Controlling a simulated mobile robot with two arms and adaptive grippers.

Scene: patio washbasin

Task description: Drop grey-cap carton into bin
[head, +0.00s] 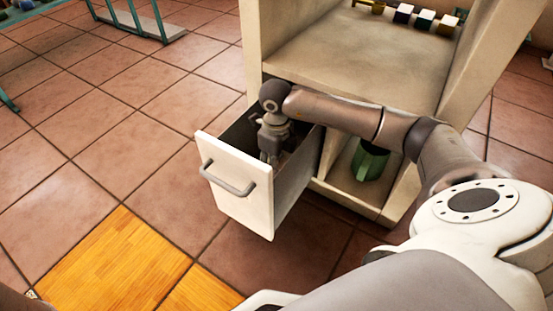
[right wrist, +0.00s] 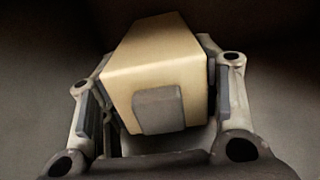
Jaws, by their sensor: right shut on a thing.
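My right gripper (head: 270,157) reaches down into an open drawer (head: 237,197) of the pale cabinet. The right wrist view shows the carton (right wrist: 165,60), a beige block with a grey cap (right wrist: 158,110) facing the camera. It lies between the two fingers of my right gripper (right wrist: 160,88), which is shut on it. In the head view I cannot make out the carton; the drawer walls and gripper hide it. A dark green container (head: 370,162) stands in the cabinet's lower compartment; I cannot tell if it is the bin. My left gripper is not in view.
The cabinet shelf (head: 350,60) has several small dark-and-white blocks (head: 424,20) along its back. The drawer front has a grey handle (head: 228,181). Tiled floor (head: 110,150) to the left is clear, with a yellow wooden patch (head: 115,260). A teal-legged frame (head: 135,20) stands at the top left.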

